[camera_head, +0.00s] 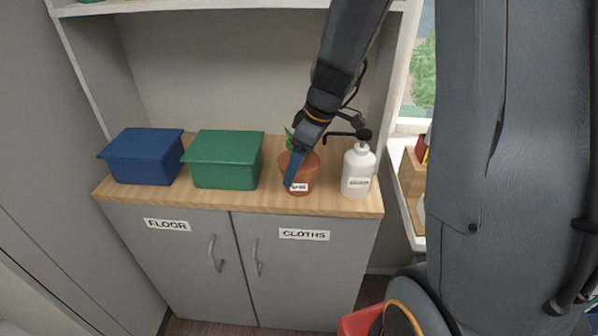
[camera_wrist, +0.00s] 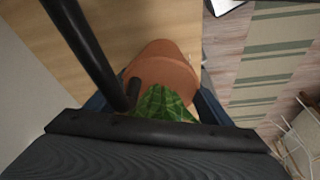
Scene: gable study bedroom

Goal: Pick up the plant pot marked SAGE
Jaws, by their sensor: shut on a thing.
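The terracotta plant pot (camera_head: 306,176) with a green plant stands on the wooden cabinet top, between the green box and the white bottle. A small white label shows on its front, partly covered by my gripper and too small to read surely. My gripper (camera_head: 290,180) comes down over the pot from above and is shut on it. In the wrist view the pot (camera_wrist: 165,66) and its green leaves (camera_wrist: 163,104) sit between my blue fingers. The pot looks upright, and I see no clear gap beneath it.
A white bottle (camera_head: 358,172) stands close on the pot's right. A green lidded box (camera_head: 222,160) and a blue lidded box (camera_head: 143,157) stand to its left. A shelf (camera_head: 220,5) is above, with a side panel (camera_head: 395,90) at right. Cabinet doors below read FLOOR and CLOTHS.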

